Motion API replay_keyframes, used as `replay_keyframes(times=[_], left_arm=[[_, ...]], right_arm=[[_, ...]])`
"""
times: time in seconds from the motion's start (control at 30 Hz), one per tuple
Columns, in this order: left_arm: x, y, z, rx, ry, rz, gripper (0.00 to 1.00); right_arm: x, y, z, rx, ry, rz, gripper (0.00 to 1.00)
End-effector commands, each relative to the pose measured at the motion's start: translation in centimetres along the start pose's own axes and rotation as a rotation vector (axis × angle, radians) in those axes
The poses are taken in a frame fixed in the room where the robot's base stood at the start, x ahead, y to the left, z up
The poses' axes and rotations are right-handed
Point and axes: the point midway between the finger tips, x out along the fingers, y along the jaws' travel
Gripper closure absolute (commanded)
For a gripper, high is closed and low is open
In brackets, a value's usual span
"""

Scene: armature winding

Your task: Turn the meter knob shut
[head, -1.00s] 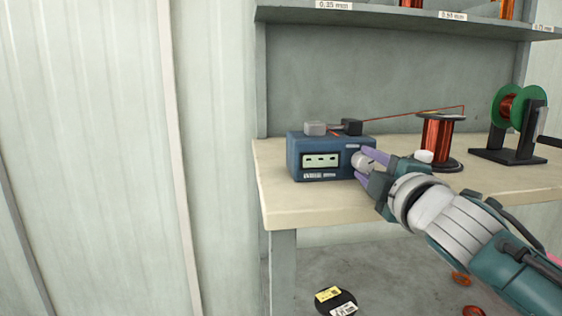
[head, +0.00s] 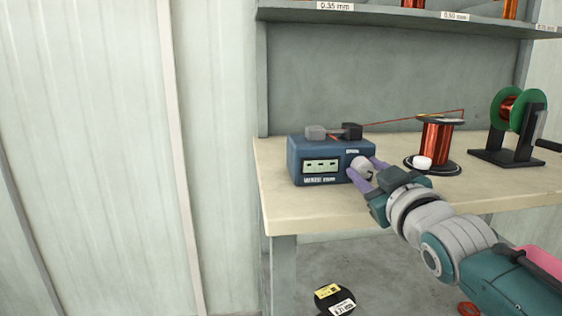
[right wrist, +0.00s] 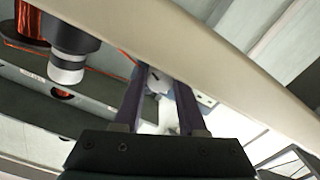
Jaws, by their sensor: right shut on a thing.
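The meter (head: 308,148) is a blue box with a lit display, near the front left corner of the bench. A grey block and a black block sit on its top, with a thin copper wire running right from there. The round light-grey meter knob (head: 361,167) is on the right of its front face. My right gripper (head: 364,172) is shut on the knob, its purple fingers on either side of it. In the right wrist view, a pale part of the knob (right wrist: 152,82) shows between the fingers. My left gripper is not in view.
A copper spool (head: 436,145) on a dark base, with a white round piece (head: 422,162) before it, stands right of the meter. A green-flanged winder (head: 508,110) stands farther right. A shelf (head: 400,17) overhangs the bench (head: 290,209).

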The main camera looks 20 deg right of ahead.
Motion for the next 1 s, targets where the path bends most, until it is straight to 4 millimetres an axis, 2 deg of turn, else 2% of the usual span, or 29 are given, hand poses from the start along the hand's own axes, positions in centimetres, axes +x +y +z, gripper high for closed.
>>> replay_keyframes(times=[0.2,0.5,1.0], left_arm=[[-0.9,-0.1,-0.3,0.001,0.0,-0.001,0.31],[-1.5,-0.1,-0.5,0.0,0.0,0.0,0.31],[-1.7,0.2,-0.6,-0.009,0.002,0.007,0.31]], right_arm=[[0.0,0.1,-0.2,0.187,0.001,0.001,1.0],[0.0,0.1,-0.2,0.365,0.002,0.0,1.0],[0.0,0.0,-0.1,0.445,0.002,0.0,1.0]])
